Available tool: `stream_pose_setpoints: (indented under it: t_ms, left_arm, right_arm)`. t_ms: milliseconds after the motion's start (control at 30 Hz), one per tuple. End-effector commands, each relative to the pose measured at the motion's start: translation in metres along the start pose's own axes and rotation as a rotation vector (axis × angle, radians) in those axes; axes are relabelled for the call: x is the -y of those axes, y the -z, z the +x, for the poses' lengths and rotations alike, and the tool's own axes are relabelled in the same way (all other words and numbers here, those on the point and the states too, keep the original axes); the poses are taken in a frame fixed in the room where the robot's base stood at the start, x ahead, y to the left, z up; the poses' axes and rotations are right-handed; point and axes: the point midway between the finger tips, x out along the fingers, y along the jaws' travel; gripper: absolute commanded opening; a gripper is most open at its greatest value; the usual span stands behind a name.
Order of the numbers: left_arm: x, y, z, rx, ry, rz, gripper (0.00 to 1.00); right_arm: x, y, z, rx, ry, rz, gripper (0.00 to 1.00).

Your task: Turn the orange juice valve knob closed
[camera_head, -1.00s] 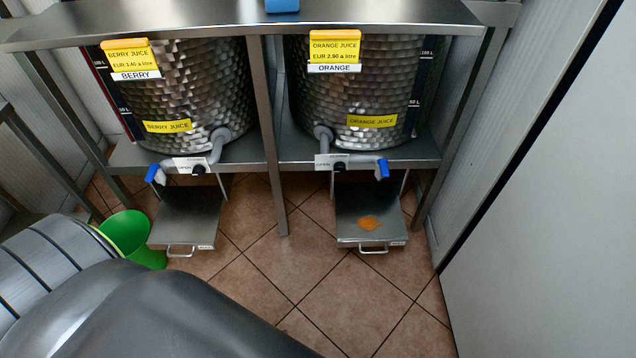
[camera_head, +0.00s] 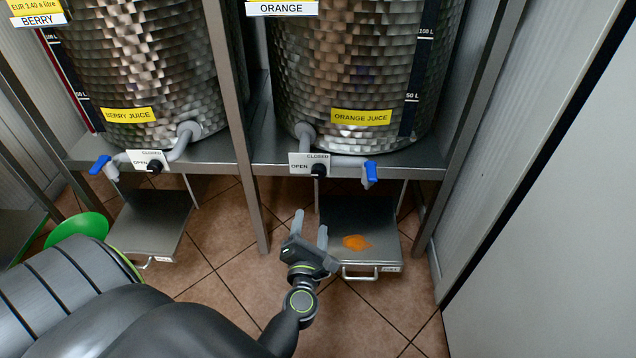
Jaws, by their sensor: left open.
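The orange juice tank (camera_head: 350,70) stands on a metal stand and bears a yellow "ORANGE JUICE" label. A grey pipe (camera_head: 345,161) runs from its outlet past a white OPEN/CLOSED plate (camera_head: 299,159). The black valve knob (camera_head: 319,170) sits on the pipe at the plate, and a blue spout lever (camera_head: 371,171) is at the pipe's right end. My left gripper (camera_head: 311,225) is open and empty, with its fingers pointing up toward the knob from below, apart from it. My right gripper is not in view.
An orange puddle (camera_head: 356,242) lies on the tray (camera_head: 385,215) below the orange spout. The berry tank (camera_head: 140,60) with its own knob (camera_head: 155,167) is at left. A green bucket (camera_head: 78,229) stands at lower left. A pale panel is at right.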

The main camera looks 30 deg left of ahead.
Motion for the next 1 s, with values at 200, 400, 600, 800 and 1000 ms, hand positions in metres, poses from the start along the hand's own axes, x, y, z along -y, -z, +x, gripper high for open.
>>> stream_pose_setpoints:
  t_ms: [200,400,600,800,1000]
  left_arm:
    - [-0.003,-0.003,0.031,0.005,-0.002,0.002,0.59]
    - [-0.001,-0.002,0.074,0.006,-0.001,0.004,0.59]
    - [-0.001,-0.001,0.117,0.003,-0.002,0.005,0.59]
    - [0.0,0.0,0.151,0.002,0.0,0.005,0.59]
    - [0.0,-0.001,0.169,0.001,0.0,0.004,0.59]
  right_arm:
    - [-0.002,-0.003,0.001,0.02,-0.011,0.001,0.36]
    - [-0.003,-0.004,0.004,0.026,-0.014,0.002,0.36]
    - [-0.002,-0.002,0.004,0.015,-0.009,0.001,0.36]
    - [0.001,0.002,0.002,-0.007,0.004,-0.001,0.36]
    - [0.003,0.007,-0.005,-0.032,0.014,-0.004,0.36]
